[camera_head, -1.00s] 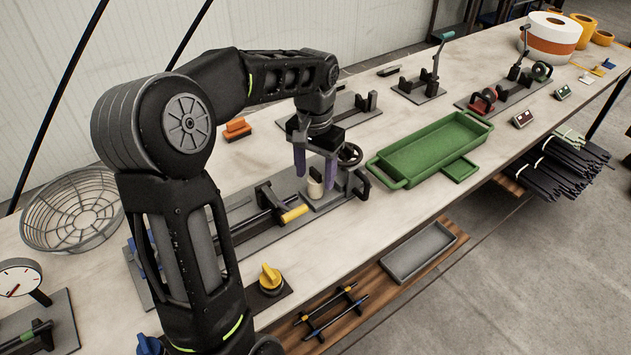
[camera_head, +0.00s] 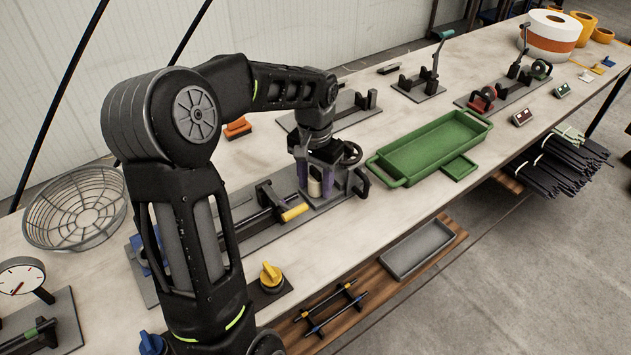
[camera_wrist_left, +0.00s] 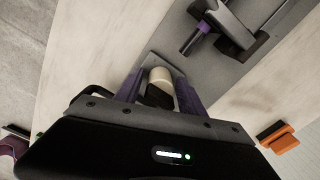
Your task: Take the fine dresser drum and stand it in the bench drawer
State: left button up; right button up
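A small cream cylinder (camera_head: 314,187) with a dark part stands on a grey plate of the bench fixture; I cannot tell for sure that it is the fine dresser drum. My left gripper (camera_head: 315,184) is lowered over it, its purple fingers on either side. In the left wrist view the cylinder (camera_wrist_left: 160,78) sits between the fingers, with narrow gaps visible, so the gripper (camera_wrist_left: 160,92) looks open around it. A shallow grey open tray (camera_head: 446,234) is below the bench edge; I cannot tell whether it is the bench drawer. My right gripper is out of view.
A green tray (camera_head: 375,165) lies right of the fixture. A wire basket (camera_head: 75,208) and a yellow knob (camera_head: 270,276) are farther left.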

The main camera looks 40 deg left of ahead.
aim_at(315, 170)
pick_arm(q)
grip_shut()
jog(key=shift+r, duration=0.15)
dwell(0.4)
notch_tip(315, 170, up, 10)
jog(key=shift+f+b, duration=0.1)
jog(key=shift+b, duration=0.65)
